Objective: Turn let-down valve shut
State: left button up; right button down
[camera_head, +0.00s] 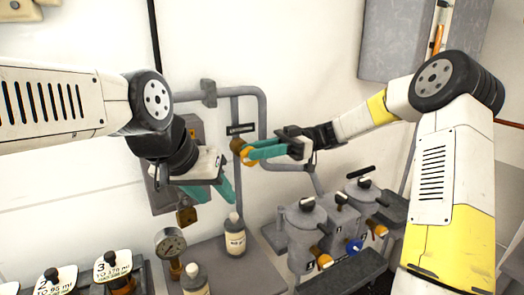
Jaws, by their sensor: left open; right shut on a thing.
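A small yellow-orange valve handle (247,157) sits on the grey pipework at the wall, just below a dark label plate (240,129) too small to read. I take this to be the let-down valve. My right gripper (254,152) reaches in from the right, its teal fingers shut on the handle and partly covering it. How far the valve is turned cannot be told. My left gripper (214,192) is lower and to the left, teal fingers open and pointing down, empty, in front of a grey wall panel.
A pale bottle (235,238) stands below my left gripper, with a pressure gauge (171,244) to its left. Lidded grey pots (306,219) with orange and blue knobs stand at lower right. A grey cabinet (405,45) hangs above right.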

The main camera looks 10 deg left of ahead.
dwell(0.3)
jog(key=c, duration=1.2)
grip_release()
jog(key=shift+d, duration=0.1)
jog(key=v, duration=0.7)
jog(key=shift+w+d, duration=0.25)
